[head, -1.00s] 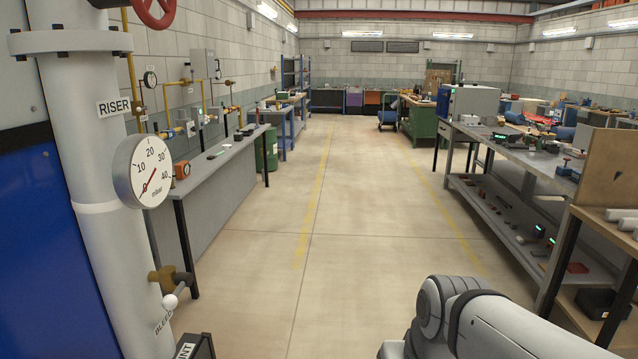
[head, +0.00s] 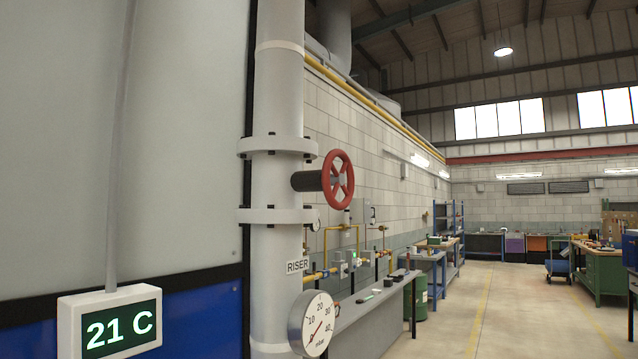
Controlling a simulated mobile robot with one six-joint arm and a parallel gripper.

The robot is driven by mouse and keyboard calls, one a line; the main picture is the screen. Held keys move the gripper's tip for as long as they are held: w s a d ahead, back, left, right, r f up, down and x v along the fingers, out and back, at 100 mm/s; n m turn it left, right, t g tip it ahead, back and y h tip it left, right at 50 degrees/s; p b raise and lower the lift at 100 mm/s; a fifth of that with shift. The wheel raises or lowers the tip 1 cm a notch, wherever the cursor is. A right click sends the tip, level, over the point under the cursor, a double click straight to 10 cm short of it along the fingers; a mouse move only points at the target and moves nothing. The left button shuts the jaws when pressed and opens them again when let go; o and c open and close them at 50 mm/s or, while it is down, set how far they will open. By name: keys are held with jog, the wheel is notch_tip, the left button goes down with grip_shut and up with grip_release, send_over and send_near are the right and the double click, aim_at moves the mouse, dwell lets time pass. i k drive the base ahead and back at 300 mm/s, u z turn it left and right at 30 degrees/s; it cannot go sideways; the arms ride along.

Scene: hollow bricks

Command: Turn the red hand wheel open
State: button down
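The red hand wheel (head: 339,179) is on a short dark stem that sticks out to the right of a white vertical pipe (head: 278,200). It sits between two pipe flanges, above a label that reads RISER. A round mbar gauge (head: 314,324) is on the same pipe below the wheel, its needle low on the scale. The frames do not show how far the valve is turned. My gripper is not in view.
A display (head: 110,322) reading 21 C is at the lower left, before a grey and blue panel. A long grey bench (head: 372,315) with small items runs along the wall behind the pipe. The floor (head: 500,310) to the right is clear.

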aim_at(337, 178)
jog(key=u, duration=0.55)
jog(key=k, duration=1)
jog(key=z, duration=0.7)
jog(key=i, duration=1.25)
jog(key=u, duration=0.5)
